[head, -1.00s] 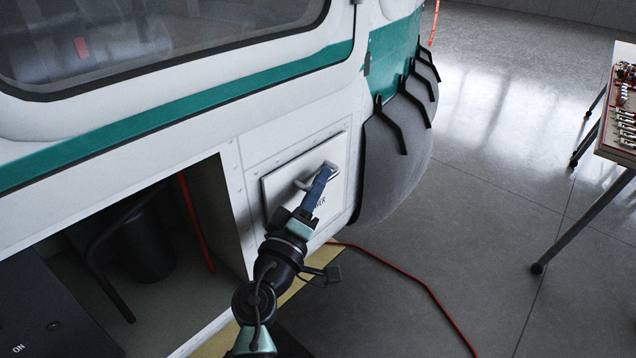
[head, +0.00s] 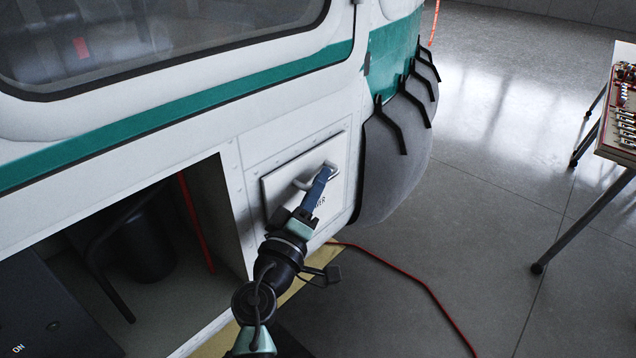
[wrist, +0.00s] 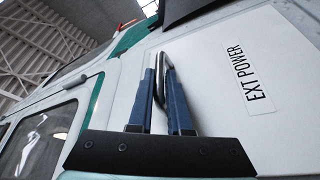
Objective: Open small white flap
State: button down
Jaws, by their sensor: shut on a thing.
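The small white flap (head: 286,190) is a square panel with a metal handle (head: 318,177) on the side of the white and green helicopter. In the head view its face looks slightly raised from the body around it. My gripper (head: 321,180) is at the handle, its blue fingers closed on the bar. In the wrist view the blue fingers of my gripper (wrist: 166,95) stand on both sides of the handle (wrist: 160,85). The flap (wrist: 225,75) fills the right there, with an "EXT POWER" label (wrist: 247,76). My gripper hides part of the flap's lower area in the head view.
An open compartment (head: 140,260) with a dark bin (head: 148,240) lies left of the flap. A grey padded cover (head: 395,165) with black straps is to its right. A red cable (head: 415,285) runs over the floor. A tool table (head: 615,130) stands far right.

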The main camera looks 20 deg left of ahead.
jog(key=shift+d+b, duration=0.1)
jog(key=shift+b, duration=0.25)
jog(key=s+d+f+m+t+h+b, duration=0.15)
jog(key=d+f+m+h+b, duration=0.35)
jog(key=b, duration=0.8)
jog(key=s+d+f+m+b, duration=0.2)
jog(key=d+m+b, duration=0.3)
jog(key=b, duration=0.8)
notch_tip(320, 180, down, 12)
jog(key=d+m+h+b, duration=0.1)
jog(key=m+h+b, duration=0.2)
jog(key=m+b, duration=0.5)
jog(key=s+b, duration=0.1)
jog(key=b, duration=1)
jog(key=shift+d+f+g+h, duration=0.15)
jog(key=shift+d+g+h, duration=0.15)
jog(key=shift+d+g, duration=0.05)
jog(key=c, duration=1.2)
grip_release()
jog(key=shift+o, duration=0.2)
jog(key=p+v, duration=0.2)
jog(key=v, duration=1.1)
